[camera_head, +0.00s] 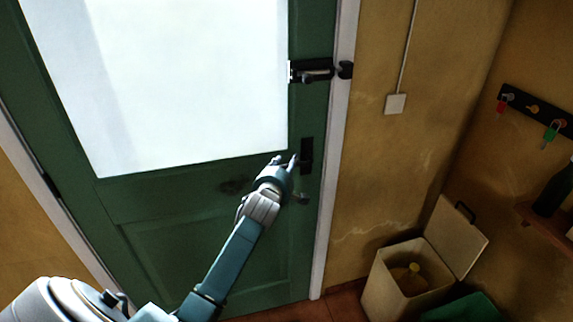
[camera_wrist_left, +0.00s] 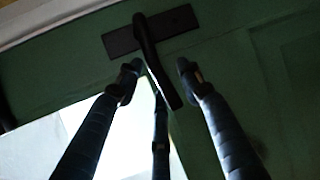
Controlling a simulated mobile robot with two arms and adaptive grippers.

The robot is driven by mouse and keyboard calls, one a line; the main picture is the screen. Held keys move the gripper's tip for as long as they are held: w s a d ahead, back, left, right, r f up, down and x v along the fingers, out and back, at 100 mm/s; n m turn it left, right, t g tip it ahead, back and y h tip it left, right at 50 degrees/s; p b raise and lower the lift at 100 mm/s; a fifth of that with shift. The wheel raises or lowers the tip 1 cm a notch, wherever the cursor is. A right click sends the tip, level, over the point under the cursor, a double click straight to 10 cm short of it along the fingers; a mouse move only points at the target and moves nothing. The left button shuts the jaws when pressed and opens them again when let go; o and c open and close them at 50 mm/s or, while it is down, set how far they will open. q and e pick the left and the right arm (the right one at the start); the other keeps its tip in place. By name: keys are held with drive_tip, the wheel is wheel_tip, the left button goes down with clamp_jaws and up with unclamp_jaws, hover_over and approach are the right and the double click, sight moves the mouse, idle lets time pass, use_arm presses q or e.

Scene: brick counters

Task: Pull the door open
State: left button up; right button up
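The green door (camera_head: 160,205) with a bright white pane (camera_head: 180,80) fills the left of the head view and appears closed in its white frame (camera_head: 335,150). A dark handle plate (camera_head: 306,155) sits near its right edge. In the left wrist view, the black lever handle (camera_wrist_left: 166,82) stands out from its plate (camera_wrist_left: 180,22). My left gripper (camera_head: 285,160) is at the handle. Its fingers are spread, with the two fingertips (camera_wrist_left: 159,70) on either side of the lever and a third finger below; contact cannot be told. My right gripper is not in view.
A dark bolt (camera_head: 312,71) is on the door's right edge above the handle, beside a catch (camera_head: 345,70) on the frame. An open cream bin (camera_head: 395,285) stands on the floor at right, near a green object (camera_head: 465,308). A key rack (camera_head: 540,110) hangs on the right wall.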

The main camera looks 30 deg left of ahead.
use_arm(q)
clamp_jaws()
drive_tip(key=shift+f, duration=0.15)
drive_tip(key=shift+f+b, duration=0.35)
drive_tip(key=shift+b, duration=0.35)
drive_tip(key=shift+w+d+f+n+t+y+b, duration=0.2)
drive_tip(key=shift+f+n+t+b, duration=0.7)
drive_tip(key=shift+b, duration=0.95)
drive_tip(key=shift+w+d+f+n+t+y+b, duration=0.15)
drive_tip(key=shift+f+n+t+b, duration=0.4)
drive_tip(key=shift+n+b, duration=0.95)
drive_tip(key=shift+w+d+f+n+t+y+b, duration=0.2)
drive_tip(key=shift+f+n+t+b, duration=0.45)
drive_tip(key=shift+b, duration=1.55)
drive_tip(key=shift+a+f, duration=0.1)
drive_tip(key=shift+f, duration=0.05)
